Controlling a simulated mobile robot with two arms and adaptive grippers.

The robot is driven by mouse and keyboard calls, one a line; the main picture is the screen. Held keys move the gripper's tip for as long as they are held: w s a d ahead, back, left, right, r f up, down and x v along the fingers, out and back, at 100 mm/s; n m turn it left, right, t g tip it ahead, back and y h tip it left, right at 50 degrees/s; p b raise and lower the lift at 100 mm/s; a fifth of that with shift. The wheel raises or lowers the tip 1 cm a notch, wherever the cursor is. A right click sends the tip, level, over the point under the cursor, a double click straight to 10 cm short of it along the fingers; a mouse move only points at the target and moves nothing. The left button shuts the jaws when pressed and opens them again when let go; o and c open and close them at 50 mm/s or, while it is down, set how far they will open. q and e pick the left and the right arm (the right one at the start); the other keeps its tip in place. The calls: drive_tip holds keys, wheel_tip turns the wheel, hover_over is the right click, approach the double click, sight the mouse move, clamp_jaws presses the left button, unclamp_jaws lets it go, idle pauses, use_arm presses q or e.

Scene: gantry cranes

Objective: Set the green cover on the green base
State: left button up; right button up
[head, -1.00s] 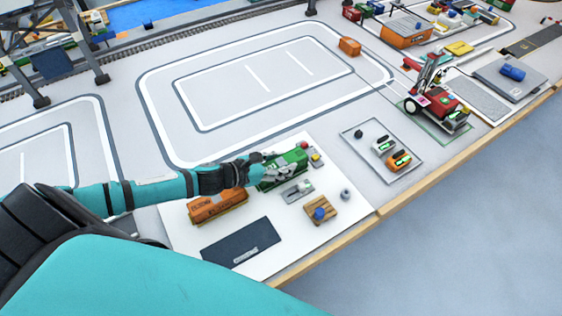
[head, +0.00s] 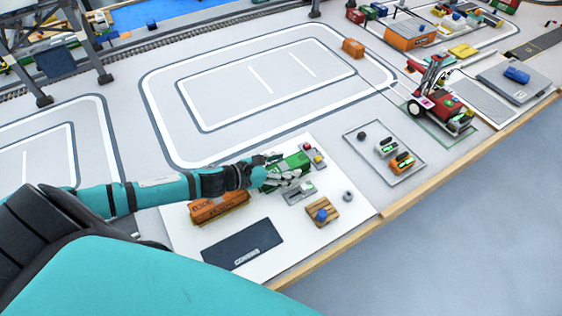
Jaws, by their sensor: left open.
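A green block-shaped piece (head: 297,161) lies on the white board (head: 278,216), at its upper middle. I cannot tell whether it is the green cover, the green base or both together. My left gripper (head: 281,171) is open at its left part, with a finger showing on either side of it. The gripper hides the piece's left end. I cannot tell whether the fingers touch it. My right gripper is not in view.
On the board are an orange container (head: 218,206), a grey fixture (head: 299,193), a wooden pallet with a blue knob (head: 323,212), a dark plate (head: 242,243) and a grey nut (head: 348,196). A tray (head: 384,152) and a red vehicle (head: 440,107) stand to the right.

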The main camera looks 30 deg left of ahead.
use_arm(q)
drive_tip(key=shift+s+a+r+p, duration=0.1)
drive_tip(key=shift+s+r+p, duration=0.05)
drive_tip(key=shift+r+p, duration=0.35)
drive_tip(key=b+v, duration=0.1)
drive_tip(key=v, duration=1)
drive_tip(key=shift+s+a+r, duration=0.15)
drive_tip(key=shift+s+a, duration=0.05)
drive_tip(key=shift+s, duration=0.1)
